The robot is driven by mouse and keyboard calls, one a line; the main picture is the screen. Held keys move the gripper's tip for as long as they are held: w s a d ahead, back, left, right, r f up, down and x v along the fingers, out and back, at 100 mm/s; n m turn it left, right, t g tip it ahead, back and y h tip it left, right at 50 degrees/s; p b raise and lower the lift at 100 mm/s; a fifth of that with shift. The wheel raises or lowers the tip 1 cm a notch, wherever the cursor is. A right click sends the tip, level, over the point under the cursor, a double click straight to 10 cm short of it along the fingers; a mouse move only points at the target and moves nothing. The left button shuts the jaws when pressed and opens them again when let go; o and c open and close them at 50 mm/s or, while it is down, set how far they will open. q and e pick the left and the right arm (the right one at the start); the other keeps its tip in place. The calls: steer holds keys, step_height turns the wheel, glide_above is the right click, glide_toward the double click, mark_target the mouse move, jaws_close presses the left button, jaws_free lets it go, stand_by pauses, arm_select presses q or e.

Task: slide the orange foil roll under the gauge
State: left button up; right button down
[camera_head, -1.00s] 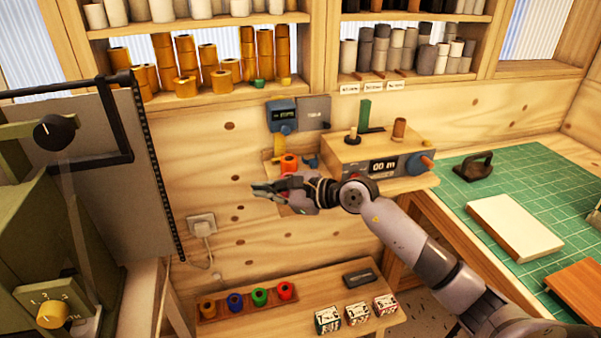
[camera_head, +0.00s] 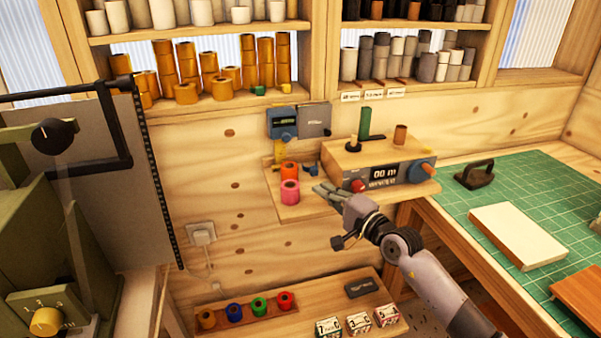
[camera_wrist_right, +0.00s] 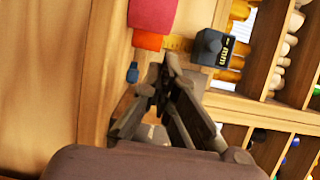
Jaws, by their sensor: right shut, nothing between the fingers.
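The orange foil roll (camera_head: 289,169) stands on a small wooden shelf (camera_head: 318,206) against the wall, just behind a pink roll (camera_head: 290,192). The gauge (camera_head: 282,122), a blue box with a dark display, is on the wall above and behind the rolls. My left gripper is not in view.
A wooden device with a display (camera_head: 384,173) stands right of the rolls, close to my right gripper. A small blue object (camera_wrist_right: 132,72) lies near the fingertips. Below is a bench with a rack of coloured rolls (camera_head: 250,313). A green mat (camera_head: 530,190) lies at right.

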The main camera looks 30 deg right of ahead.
mark_target(294, 171)
steer(key=w, duration=0.3)
steer(key=w+a+p, duration=0.1)
steer(key=w, duration=0.5)
steer(key=shift+w+a, duration=0.2)
steer(key=shift+a, duration=0.1)
